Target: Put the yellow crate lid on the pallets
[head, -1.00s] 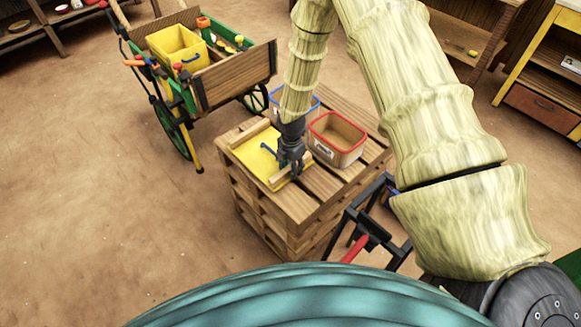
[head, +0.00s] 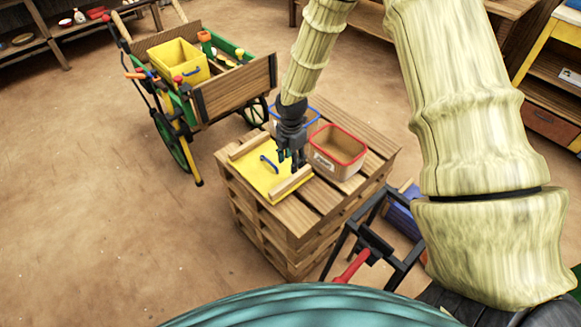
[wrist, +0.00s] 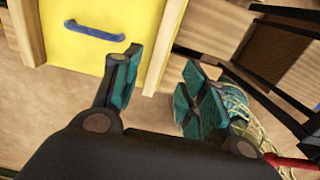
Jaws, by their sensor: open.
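The yellow crate lid (head: 258,174) lies flat on top of the stacked wooden pallets (head: 318,201), with a blue handle on it and a wooden strip along each of two sides. It also shows in the wrist view (wrist: 120,18), with its blue handle (wrist: 94,31) clear of my fingers. My gripper (head: 291,168) is open and empty, above the lid's right part near one wooden strip. In the wrist view my gripper (wrist: 160,92) has its fingers spread apart, with nothing between them but a strip edge and pallet boards behind.
A red-rimmed bin (head: 337,152) stands on the pallets just right of my gripper. A blue-rimmed bin (head: 309,115) stands behind it, partly hidden. A cart (head: 235,92) with a yellow crate (head: 180,62) stands at the back left. Floor at left is clear.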

